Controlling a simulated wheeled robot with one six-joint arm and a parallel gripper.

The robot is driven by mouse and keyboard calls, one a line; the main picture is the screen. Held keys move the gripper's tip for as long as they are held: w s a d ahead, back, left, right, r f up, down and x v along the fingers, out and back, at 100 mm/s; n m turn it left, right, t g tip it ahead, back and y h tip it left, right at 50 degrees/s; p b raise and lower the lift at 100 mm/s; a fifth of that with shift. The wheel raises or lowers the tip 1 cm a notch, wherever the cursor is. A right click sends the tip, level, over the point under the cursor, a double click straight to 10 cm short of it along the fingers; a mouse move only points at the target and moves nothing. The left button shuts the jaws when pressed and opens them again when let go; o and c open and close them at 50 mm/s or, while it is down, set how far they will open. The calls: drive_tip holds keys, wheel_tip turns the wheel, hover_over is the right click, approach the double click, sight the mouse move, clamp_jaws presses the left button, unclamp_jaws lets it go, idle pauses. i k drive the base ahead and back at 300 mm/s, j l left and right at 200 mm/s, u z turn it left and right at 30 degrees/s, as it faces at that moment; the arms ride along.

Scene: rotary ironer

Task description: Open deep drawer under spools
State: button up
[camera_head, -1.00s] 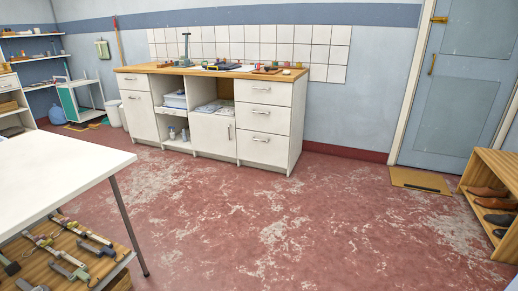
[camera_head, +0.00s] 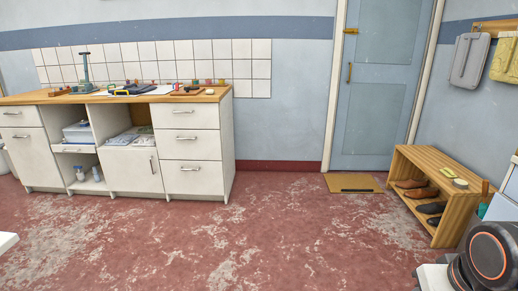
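A white cabinet (camera_head: 119,184) with a wooden top (camera_head: 40,97) stands against the tiled wall at left. Small coloured pieces that look like spools (camera_head: 208,82) stand along the back of its top; they are too small to tell surely. Below the right end are three closed drawers with metal handles: a top drawer (camera_head: 205,117), a middle drawer (camera_head: 205,148) and a bottom drawer (camera_head: 208,180). At the left end are another closed drawer (camera_head: 20,119) and a door below it. My gripper is not in view; a dark round part at lower right looks like my arm.
Open red floor (camera_head: 250,240) lies in front of the cabinet. A wooden shoe rack (camera_head: 456,215) with shoes stands at right. A mat (camera_head: 353,183) lies before the blue door (camera_head: 378,100). A white table corner (camera_head: 7,241) shows at the left edge.

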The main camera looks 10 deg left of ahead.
sight(204, 177)
drive_tip(key=i+j, duration=0.95)
drive_tip(key=i+j+u, duration=0.15)
drive_tip(key=i+j, duration=1.55)
drive_tip(key=i, duration=0.2)
drive_tip(key=k+j+u, duration=0.05)
